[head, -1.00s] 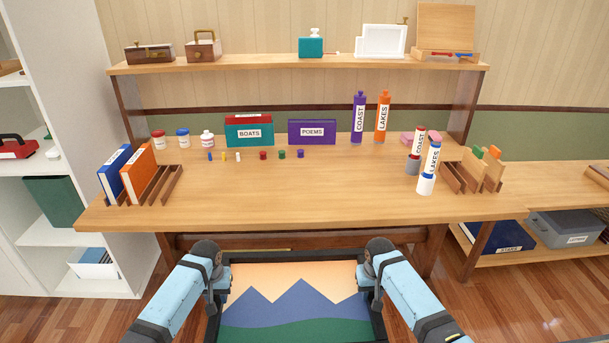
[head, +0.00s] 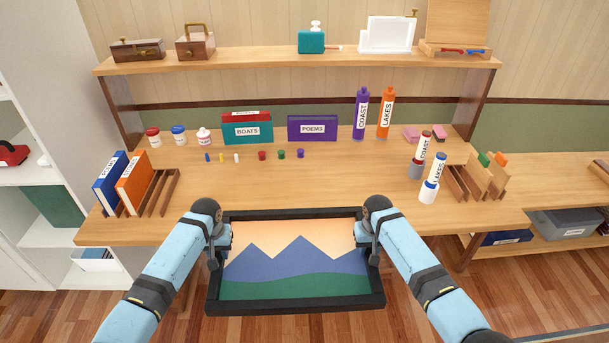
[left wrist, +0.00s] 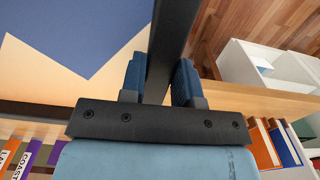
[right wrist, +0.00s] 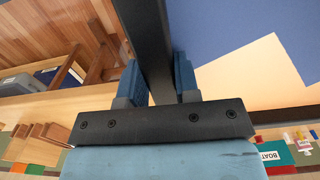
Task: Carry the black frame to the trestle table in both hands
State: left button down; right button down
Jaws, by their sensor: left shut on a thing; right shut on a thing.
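The black frame (head: 296,304), holding a picture of blue mountains over green, is in front of me, tilted and seen from above. Its far edge overlaps the front edge of the wooden trestle table (head: 300,185) in the head view; I cannot tell whether they touch. My left gripper (head: 221,240) is shut on the frame's left side bar, which runs between its fingers in the left wrist view (left wrist: 174,35). My right gripper (head: 367,238) is shut on the right side bar, also between the fingers in the right wrist view (right wrist: 146,35).
The table's front middle is bare. A book rack (head: 165,195) stands at its left, and a white bottle (head: 429,190) and another rack (head: 460,185) at its right. Small coloured pots (head: 262,155) and boxed books (head: 247,130) stand further back, beneath a raised shelf (head: 300,62).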

aim_at(292, 195)
jog(key=i, duration=1.05)
